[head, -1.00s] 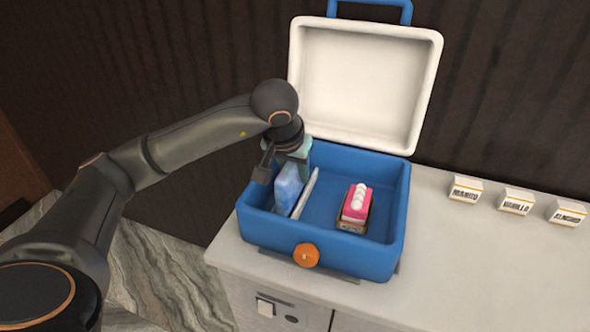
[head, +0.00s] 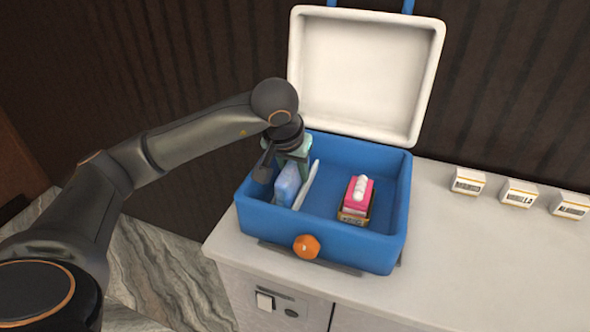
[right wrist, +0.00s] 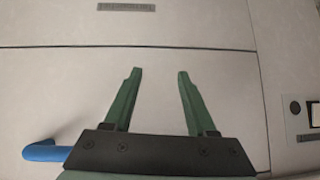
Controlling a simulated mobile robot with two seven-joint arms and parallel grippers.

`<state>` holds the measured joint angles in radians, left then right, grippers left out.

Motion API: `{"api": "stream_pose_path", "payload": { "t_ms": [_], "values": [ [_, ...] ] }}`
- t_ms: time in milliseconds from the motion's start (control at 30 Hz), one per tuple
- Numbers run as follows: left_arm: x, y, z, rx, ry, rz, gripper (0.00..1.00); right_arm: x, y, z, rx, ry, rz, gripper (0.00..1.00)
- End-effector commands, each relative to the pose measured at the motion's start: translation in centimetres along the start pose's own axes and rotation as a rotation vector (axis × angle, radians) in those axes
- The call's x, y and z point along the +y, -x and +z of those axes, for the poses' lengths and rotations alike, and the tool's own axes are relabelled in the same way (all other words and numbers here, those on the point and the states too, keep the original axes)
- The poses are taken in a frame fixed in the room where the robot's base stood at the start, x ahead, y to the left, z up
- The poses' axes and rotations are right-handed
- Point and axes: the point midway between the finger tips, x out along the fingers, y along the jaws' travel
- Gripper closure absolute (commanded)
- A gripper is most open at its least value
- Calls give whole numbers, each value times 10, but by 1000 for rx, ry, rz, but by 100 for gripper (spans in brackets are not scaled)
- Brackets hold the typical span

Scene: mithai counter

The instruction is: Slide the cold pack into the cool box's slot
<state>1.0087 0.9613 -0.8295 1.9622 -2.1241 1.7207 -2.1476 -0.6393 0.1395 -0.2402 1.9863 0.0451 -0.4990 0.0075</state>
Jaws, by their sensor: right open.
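The cold pack (head: 287,185) is a light-blue slab standing on edge inside the left end of the blue cool box (head: 322,238). A thin white divider (head: 306,186) stands just to its right, with the pack between it and the box's left wall. My left gripper (head: 294,165) reaches down into the box and is shut on the pack's upper part; the fingertips are partly hidden. The pack's lower edge and the slot's bottom are hard to see. My right gripper (right wrist: 156,75) shows only in the right wrist view, open and empty, before pale cabinet panels.
The box's white lid (head: 362,75) stands open at the back. A pink box with white sweets (head: 356,198) sits in the right compartment. An orange knob (head: 306,246) is on the box front. Several small label blocks (head: 518,193) stand on the white counter (head: 480,260), otherwise clear at right.

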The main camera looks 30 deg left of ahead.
Motion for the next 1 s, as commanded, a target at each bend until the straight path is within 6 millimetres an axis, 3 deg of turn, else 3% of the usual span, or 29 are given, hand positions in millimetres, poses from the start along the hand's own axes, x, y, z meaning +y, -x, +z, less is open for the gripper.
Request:
{"api": "stream_pose_path", "payload": {
  "t_ms": [33, 233, 367, 800, 1000],
  "values": [
    [0, -1, 1, -3, 0, -1, 54, 1, 0, 0, 1, 0, 1, 43],
    [0, -1, 2, -6, -1, -2, 33, 1, 0, 0, 2, 1, 2, 43],
    [0, 11, 1, -2, -2, -1, 33, 2, 0, -1, 3, 1, 3, 43],
    [0, 102, -1, 4, -1, 1, 33, 6, 4, -5, 5, 0, 14, 43],
    [0, 122, 0, 2, 1, 0, 33, 7, 6, -3, 1, -1, 17, 43]
  ]
}}
